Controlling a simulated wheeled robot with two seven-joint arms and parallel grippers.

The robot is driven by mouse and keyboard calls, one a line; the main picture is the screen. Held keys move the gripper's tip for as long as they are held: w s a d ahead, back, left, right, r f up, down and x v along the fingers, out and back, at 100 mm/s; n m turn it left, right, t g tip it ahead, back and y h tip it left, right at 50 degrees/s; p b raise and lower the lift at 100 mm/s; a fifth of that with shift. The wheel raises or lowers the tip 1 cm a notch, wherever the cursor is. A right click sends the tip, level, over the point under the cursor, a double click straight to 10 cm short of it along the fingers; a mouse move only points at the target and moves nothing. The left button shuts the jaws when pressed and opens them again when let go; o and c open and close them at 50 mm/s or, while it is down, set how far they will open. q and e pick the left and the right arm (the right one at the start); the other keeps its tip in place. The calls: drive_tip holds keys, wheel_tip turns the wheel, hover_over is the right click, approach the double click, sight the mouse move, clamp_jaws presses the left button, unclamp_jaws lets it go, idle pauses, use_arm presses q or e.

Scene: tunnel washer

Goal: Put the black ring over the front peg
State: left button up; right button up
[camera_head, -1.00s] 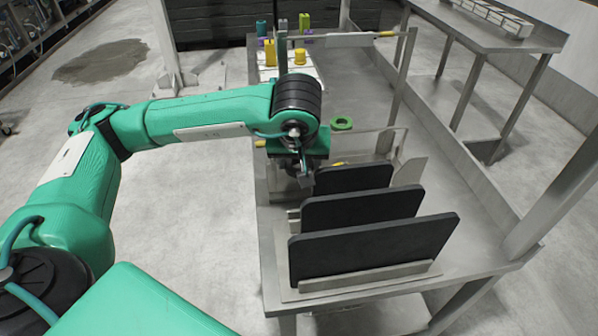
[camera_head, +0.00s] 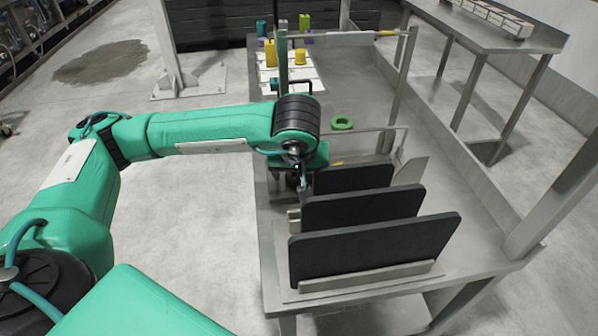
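My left gripper (camera_head: 302,187) points down over the steel table, just behind and left of the upright black panels. My wrist hides most of it, and I cannot tell whether it is open or holds anything. I cannot make out a black ring or the front peg; my arm and the panels cover that part of the table. A green ring (camera_head: 341,123) lies flat on the table beyond my wrist, to its right. A small yellow piece (camera_head: 338,163) shows beside my wrist. My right gripper is out of view.
Several black panels (camera_head: 372,250) stand upright in a rack at the table's near end. Yellow cylinders (camera_head: 271,56), other coloured pieces and a black handle (camera_head: 290,88) are at the far end. Steel posts (camera_head: 398,90) rise from the table (camera_head: 450,215).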

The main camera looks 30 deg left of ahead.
use_arm(q)
drive_tip(key=shift+r, duration=0.15)
drive_tip(key=p+v, duration=0.1)
drive_tip(key=v, duration=1.1)
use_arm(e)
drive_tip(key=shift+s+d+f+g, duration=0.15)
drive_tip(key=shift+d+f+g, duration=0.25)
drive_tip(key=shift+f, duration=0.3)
use_arm(q)
drive_tip(key=shift+w, duration=0.1)
